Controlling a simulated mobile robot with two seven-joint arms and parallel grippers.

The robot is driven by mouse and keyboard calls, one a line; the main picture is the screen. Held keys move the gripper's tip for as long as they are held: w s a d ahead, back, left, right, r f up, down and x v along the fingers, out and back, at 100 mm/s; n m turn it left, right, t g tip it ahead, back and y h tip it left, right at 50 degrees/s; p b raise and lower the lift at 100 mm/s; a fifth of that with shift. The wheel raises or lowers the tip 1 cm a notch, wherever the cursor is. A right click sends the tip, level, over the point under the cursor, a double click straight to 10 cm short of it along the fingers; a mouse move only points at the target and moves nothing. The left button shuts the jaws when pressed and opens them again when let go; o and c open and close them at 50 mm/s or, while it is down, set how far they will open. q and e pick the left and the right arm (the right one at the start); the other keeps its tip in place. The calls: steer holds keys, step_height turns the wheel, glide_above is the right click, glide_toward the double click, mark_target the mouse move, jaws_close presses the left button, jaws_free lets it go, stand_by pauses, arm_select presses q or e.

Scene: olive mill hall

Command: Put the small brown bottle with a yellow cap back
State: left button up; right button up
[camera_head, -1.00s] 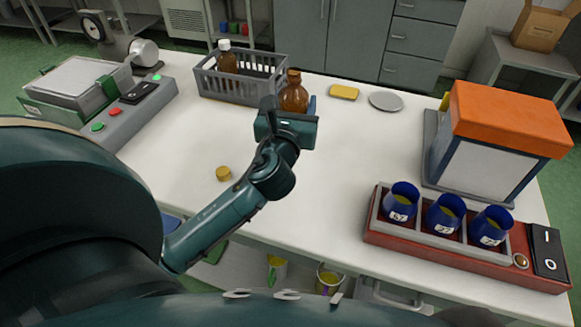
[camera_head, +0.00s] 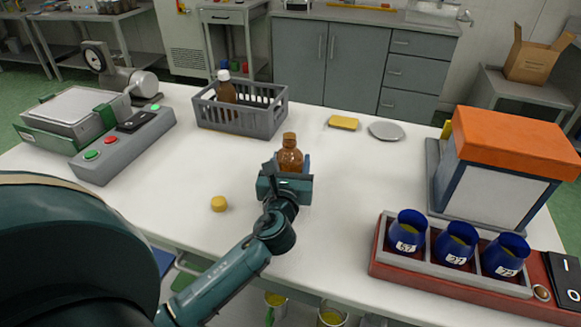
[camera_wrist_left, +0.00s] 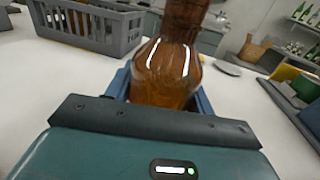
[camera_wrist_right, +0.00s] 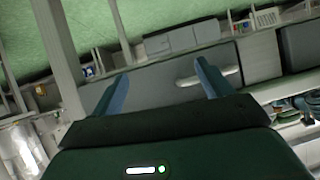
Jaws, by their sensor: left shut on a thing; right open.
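A brown glass bottle (camera_head: 289,155) is held upright in my left gripper (camera_head: 287,172), which is shut on it. The bottle also shows in the left wrist view (camera_wrist_left: 167,72), between the blue fingers; its base is hidden by the gripper. In the head view its top looks brown, with no yellow cap on it. A small yellow cap (camera_head: 219,204) lies on the table, left of the gripper. A grey crate (camera_head: 242,117) stands behind and to the left, holding a brown bottle with a white cap (camera_head: 226,90). My right gripper (camera_wrist_right: 160,88) is open and empty, with shelving beyond it.
A grey device with green and red buttons (camera_head: 123,145) stands at the left. A yellow block (camera_head: 343,123) and a grey disc (camera_head: 386,131) lie at the back. Blue cups (camera_head: 408,231) in a red tray and an orange-topped box (camera_head: 510,145) are at the right.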

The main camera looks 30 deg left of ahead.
arm_select(q)
steer(key=shift+f, duration=0.1)
steer(key=o, duration=0.8)
steer(key=shift+f, duration=0.2)
steer(key=o, duration=0.4)
steer(key=shift+o, duration=0.2)
steer(key=shift+r, duration=0.1)
